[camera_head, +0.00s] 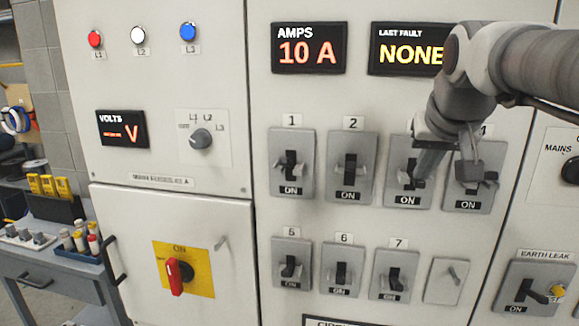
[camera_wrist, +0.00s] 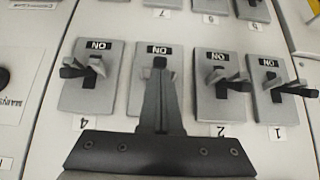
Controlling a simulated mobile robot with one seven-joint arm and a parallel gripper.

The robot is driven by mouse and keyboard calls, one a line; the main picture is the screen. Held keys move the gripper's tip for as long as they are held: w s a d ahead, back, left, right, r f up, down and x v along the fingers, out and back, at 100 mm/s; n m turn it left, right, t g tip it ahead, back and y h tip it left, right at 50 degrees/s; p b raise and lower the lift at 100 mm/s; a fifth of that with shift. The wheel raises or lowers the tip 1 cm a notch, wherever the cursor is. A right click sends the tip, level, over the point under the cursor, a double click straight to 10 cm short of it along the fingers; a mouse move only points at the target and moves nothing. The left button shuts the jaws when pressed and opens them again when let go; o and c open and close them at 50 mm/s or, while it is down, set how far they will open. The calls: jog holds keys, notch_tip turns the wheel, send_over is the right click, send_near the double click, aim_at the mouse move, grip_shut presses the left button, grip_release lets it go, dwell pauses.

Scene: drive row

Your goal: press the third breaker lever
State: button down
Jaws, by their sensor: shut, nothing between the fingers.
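The third breaker (camera_head: 396,151) is in the upper row of the panel, between breakers 2 and 4. Its number is hidden behind my gripper and its ON label shows below. My gripper (camera_head: 420,176) is shut and empty, with its fingertips at the third breaker's lever. In the wrist view, which is upside down, the shut fingers of my gripper (camera_wrist: 160,72) lie over the middle of the third breaker (camera_wrist: 136,102). A dark lever end (camera_wrist: 159,62) shows just past the tips, near the ON label. I cannot tell whether the fingers touch it.
Breakers 1 (camera_head: 275,180), 2 (camera_head: 335,180) and 4 (camera_head: 450,193) flank it closely. Breakers 5, 6 and 7 (camera_head: 380,290) sit below. The amps display (camera_head: 309,48) reads 10 A; the last-fault display (camera_head: 400,50) reads NONE. A red rotary switch (camera_head: 175,277) is at lower left.

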jog(key=f+b, duration=0.1)
jog(key=f+t+b, duration=0.1)
jog(key=b, duration=0.1)
jog(key=shift+s, duration=0.2)
jog(key=shift+r+p, duration=0.35)
jog(key=shift+r, duration=0.3)
jog(key=shift+r+p, duration=0.6)
jog(key=shift+r, duration=0.1)
jog(key=shift+r, duration=0.1)
